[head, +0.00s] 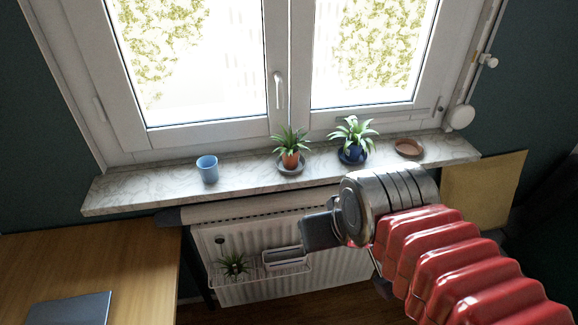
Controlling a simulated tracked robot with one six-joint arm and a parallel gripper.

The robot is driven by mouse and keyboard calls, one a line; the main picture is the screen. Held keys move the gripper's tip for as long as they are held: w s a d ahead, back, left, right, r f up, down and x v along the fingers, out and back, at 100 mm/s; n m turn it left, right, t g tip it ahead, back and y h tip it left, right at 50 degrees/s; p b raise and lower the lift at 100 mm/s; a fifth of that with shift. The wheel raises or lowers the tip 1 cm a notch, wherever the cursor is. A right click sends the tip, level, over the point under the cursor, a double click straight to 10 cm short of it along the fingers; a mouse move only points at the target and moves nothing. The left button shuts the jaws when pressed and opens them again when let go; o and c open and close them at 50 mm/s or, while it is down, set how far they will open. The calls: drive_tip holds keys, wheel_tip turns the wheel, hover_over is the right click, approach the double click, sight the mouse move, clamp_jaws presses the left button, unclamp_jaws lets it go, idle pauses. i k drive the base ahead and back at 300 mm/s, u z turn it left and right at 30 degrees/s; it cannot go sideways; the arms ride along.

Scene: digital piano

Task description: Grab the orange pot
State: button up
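The orange pot (290,159) holds a small green plant and stands upright on a grey saucer (291,170) on the marble windowsill, near the middle of the head view. My gripper (318,232) is in front of and below the sill, lower and slightly to the right of the pot, apart from it. It points left, and its dark fingers show only from the side, so I cannot tell whether they are open or shut. Nothing is visibly held.
On the marble sill (135,188) stand a blue cup (208,170) at left, and a blue pot (352,155) with a plant and an empty brown saucer (408,149) at right. A radiator (240,224) with a hanging basket is below. A wooden desk (90,262) is at lower left.

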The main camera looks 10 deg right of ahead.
sight(290, 151)
drive_tip(key=u, duration=0.55)
drive_tip(key=k, duration=1.2)
drive_tip(key=u, duration=0.6)
drive_tip(key=i, duration=1.35)
drive_tip(key=z, duration=0.7)
drive_tip(key=i, duration=0.6)
